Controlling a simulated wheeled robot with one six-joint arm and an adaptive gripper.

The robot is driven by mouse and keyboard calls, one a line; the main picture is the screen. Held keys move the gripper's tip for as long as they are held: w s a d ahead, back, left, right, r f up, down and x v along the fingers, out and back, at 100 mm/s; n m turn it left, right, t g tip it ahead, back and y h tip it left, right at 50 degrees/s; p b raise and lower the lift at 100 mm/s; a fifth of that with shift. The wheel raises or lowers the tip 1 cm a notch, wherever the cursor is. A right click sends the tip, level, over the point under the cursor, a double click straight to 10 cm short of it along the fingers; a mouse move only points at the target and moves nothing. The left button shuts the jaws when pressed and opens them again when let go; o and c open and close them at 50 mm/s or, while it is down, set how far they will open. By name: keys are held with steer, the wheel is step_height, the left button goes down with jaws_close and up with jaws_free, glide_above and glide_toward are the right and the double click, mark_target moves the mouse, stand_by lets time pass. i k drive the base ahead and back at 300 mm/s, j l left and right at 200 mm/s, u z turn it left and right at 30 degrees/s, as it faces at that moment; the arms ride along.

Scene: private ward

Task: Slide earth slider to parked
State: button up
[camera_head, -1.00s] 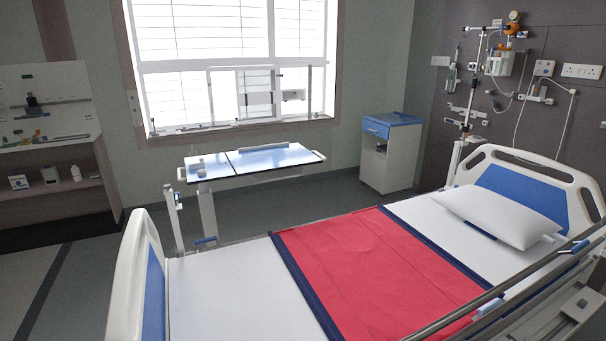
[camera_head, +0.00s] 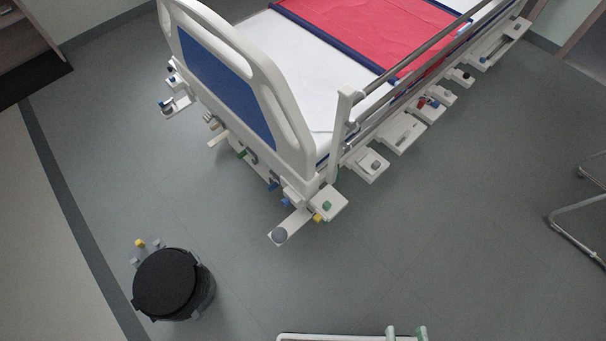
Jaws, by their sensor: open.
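I cannot tell which part is the earth slider; no label is readable. Several small white fittings with coloured knobs line the bed (camera_head: 303,90). At the near foot corner there is a white plate with a green and a yellow knob (camera_head: 327,205), and a white arm with a round grey end (camera_head: 280,235). Along the right side are white plates with small sliders or knobs, one with red and blue parts (camera_head: 428,103) and one with a grey slot (camera_head: 400,134). My gripper is not in view.
A black round bin-like object (camera_head: 168,285) stands on the floor at lower left, with small yellow and grey knobs beside it. Metal chair-like legs (camera_head: 578,225) are at the right edge. A pale frame (camera_head: 350,337) shows at the bottom. The floor between is clear.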

mark_target(319, 217)
steer(key=k+j, duration=0.65)
steer(key=i+j+u, duration=0.15)
steer(key=i+j, duration=0.15)
steer(key=i+j+u, duration=0.1)
steer(key=i+j, duration=0.2)
steer(key=i, duration=0.15)
